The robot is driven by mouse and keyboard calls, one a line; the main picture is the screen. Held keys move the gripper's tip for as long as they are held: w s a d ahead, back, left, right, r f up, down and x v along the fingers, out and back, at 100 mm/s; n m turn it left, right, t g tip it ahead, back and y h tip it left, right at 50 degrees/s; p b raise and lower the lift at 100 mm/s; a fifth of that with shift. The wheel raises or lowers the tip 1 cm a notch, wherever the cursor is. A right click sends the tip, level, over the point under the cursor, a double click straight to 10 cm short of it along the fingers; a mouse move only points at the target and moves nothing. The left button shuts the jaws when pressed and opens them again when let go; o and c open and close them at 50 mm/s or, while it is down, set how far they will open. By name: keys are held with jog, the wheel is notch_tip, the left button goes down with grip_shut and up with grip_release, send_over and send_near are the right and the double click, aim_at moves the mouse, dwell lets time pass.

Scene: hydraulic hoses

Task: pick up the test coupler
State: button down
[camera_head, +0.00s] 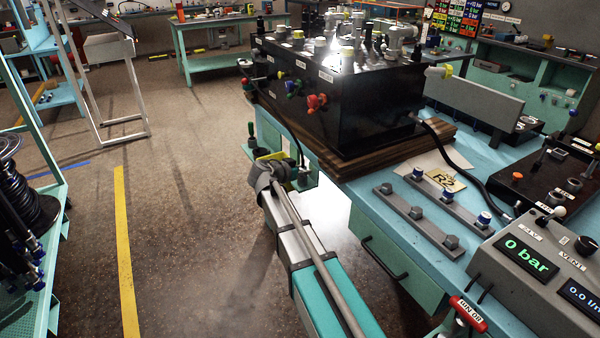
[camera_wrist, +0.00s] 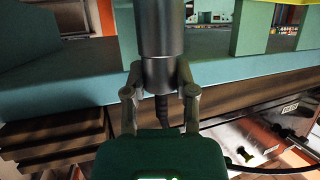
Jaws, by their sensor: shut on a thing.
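The test coupler appears to be the grey metal cylinder (camera_wrist: 160,35) in the wrist view, upright in the picture with a dark ribbed hose (camera_wrist: 162,108) at its lower end. My gripper (camera_wrist: 160,88) is shut on its narrower lower part, one finger on each side. In the head view, my arm reaches to the left corner of the bench, beside the black manifold box (camera_head: 340,100). The fingers and coupler are too small or hidden there to make out. Whether the coupler touches a holder is unclear.
A grey gauge unit (camera_head: 520,265) reading 0 bar and grey rails (camera_head: 420,218) stand on the bench.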

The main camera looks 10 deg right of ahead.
jog(key=shift+r, duration=0.1)
jog(key=shift+r+p, duration=0.9)
jog(key=shift+p, duration=0.1)
jog(key=s+r+p, duration=1.1)
jog(key=s, duration=0.3)
jog(key=shift+d, duration=0.35)
